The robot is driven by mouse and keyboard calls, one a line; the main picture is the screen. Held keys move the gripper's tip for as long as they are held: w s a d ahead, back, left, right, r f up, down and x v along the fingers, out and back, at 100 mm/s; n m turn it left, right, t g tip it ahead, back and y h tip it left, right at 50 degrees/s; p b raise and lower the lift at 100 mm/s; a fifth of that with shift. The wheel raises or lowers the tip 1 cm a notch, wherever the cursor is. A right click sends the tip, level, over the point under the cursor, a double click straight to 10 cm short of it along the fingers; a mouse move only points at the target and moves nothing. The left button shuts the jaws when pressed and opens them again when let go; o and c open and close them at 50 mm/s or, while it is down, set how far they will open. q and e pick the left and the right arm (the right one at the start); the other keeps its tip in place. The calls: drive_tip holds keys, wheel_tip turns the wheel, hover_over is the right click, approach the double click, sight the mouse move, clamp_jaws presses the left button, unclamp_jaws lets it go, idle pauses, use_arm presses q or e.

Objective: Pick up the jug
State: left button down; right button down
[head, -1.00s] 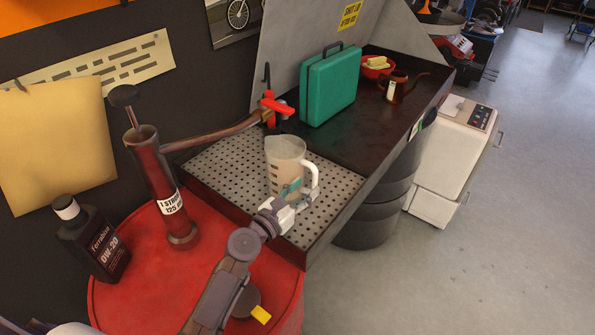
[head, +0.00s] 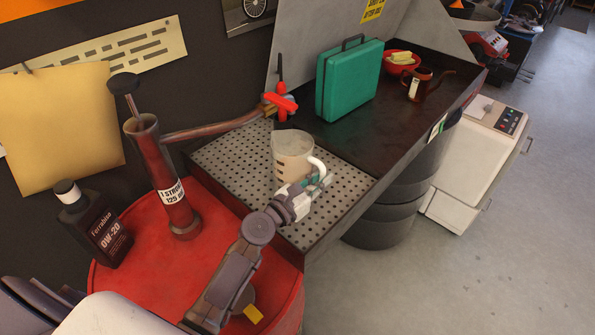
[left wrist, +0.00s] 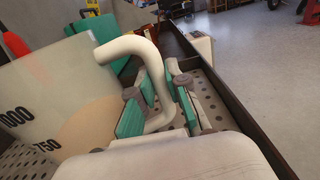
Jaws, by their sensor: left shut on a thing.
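The jug (head: 290,154) is a pale, translucent measuring jug with a white handle, upright at the perforated metal grate (head: 232,160). Its base is partly hidden by my gripper, so I cannot tell whether it touches the grate. My left gripper (head: 316,183) reaches in from the front and is shut on the jug's handle. In the left wrist view the jug's wall (left wrist: 50,100) with printed numbers fills the left side, and the handle (left wrist: 150,70) passes between the green finger pads of the gripper (left wrist: 158,108). My right gripper is not in view.
A red drum (head: 150,270) stands in front with an oil bottle (head: 95,225) and a dark red pump (head: 170,180). The red tap (head: 281,102) is behind the jug. A green case (head: 350,80), red bowl (head: 402,62) and small oil can (head: 418,85) sit farther back on the bench.

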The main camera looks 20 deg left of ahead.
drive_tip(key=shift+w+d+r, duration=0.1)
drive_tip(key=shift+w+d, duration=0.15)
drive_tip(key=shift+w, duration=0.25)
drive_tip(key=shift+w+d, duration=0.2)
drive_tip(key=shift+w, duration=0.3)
